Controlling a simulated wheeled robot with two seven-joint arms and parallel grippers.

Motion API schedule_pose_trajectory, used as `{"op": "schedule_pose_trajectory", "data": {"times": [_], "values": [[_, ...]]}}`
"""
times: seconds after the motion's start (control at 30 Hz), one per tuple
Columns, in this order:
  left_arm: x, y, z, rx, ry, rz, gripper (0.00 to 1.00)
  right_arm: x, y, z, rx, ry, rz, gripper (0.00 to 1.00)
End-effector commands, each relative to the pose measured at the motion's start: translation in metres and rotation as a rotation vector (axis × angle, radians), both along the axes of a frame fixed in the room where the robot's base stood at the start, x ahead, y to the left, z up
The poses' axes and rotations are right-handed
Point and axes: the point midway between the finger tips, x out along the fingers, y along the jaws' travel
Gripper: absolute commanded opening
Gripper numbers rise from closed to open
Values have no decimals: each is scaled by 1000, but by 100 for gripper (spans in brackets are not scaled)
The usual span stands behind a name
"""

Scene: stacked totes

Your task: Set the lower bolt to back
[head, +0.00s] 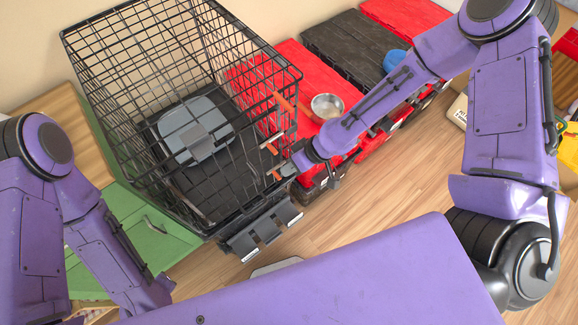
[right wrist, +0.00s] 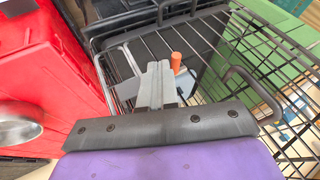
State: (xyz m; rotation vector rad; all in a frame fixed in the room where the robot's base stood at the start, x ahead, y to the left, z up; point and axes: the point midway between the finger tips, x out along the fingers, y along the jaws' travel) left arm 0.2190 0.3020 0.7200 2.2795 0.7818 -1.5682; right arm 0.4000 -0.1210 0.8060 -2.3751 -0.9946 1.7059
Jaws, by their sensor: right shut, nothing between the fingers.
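A black wire crate (head: 180,60) stands left of centre in the head view, with orange parts on its right front side. One orange piece (head: 284,103) is high up, and smaller orange pieces (head: 274,175) sit lower, close to my right gripper (head: 287,170). In the right wrist view my right gripper (right wrist: 156,85) is shut and empty, its fingers beside the crate's wire bars. An orange bolt knob (right wrist: 176,61) shows just past the fingertips; I cannot tell whether they touch. The bolt's shaft is mostly hidden.
A grey container (head: 195,130) lies inside the crate. Red totes (head: 300,62) and a black tote (head: 350,40) stand behind to the right, with a metal bowl (head: 327,106) on top.

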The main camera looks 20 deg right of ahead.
Motion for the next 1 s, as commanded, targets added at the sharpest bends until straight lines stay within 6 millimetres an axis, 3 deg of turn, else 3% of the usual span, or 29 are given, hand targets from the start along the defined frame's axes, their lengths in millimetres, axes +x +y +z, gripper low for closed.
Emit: {"op": "schedule_pose_trajectory", "data": {"times": [0.43, 0.7, 1.0], "values": [[0, 0, 1, 0, 0, 0, 0, -3, 6, -2, 0, 1, 0, 0], [0, 0, 0, 0, 0, 0, 0, -11, 28, -3, 2, 2, 6, 0], [0, 0, 2, 0, 0, 0, 0, -11, 28, -1, 4, 4, 11, 0]]}}
